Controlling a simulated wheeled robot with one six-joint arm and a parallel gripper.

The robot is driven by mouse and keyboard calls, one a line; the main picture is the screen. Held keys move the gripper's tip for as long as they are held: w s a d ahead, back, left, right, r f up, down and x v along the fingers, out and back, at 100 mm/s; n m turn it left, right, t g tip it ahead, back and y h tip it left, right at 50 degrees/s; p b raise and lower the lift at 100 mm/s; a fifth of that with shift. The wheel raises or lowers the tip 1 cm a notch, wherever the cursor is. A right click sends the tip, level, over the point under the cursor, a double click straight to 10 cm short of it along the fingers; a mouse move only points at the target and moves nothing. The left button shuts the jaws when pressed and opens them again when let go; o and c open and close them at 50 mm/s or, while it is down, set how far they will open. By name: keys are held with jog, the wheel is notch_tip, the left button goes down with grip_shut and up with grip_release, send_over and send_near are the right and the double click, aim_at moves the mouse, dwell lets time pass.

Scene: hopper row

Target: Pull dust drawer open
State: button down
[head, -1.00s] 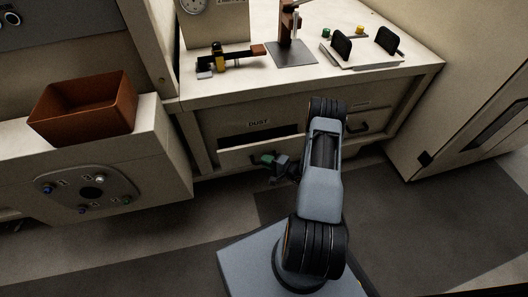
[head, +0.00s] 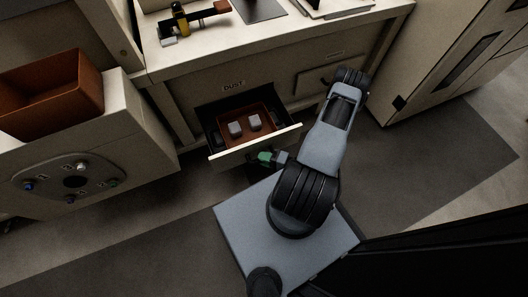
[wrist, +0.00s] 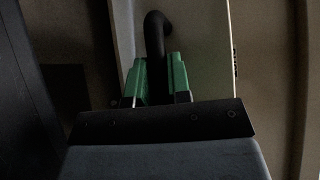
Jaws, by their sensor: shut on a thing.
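The dust drawer (head: 230,157) stands pulled out from the cabinet in the head view, below the label "DUST". Inside it is a brown-red tray with two small grey blocks (head: 236,129). My gripper (head: 264,157) is at the outer side of the drawer front. In the wrist view my gripper's green fingers (wrist: 158,82) are shut on the black curved drawer handle (wrist: 156,35), one finger on each side of it. Part of the handle is hidden between the fingers.
A brown-red bin (head: 50,95) sits on the counter at the left, above a round knob panel (head: 70,180). A second cabinet front (head: 325,80) is right of the drawer. A tall cabinet (head: 440,75) stands at the right. Floor is clear at lower left.

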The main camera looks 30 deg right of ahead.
dwell(0.3)
jog(key=c, duration=1.1)
grip_release()
jog(key=shift+s, duration=0.1)
jog(key=shift+d, duration=0.1)
jog(key=p+v, duration=0.3)
jog(key=v, duration=1)
jog(key=shift+s+d+r, duration=0.1)
jog(key=shift+s+d, duration=0.05)
jog(key=shift+s, duration=0.2)
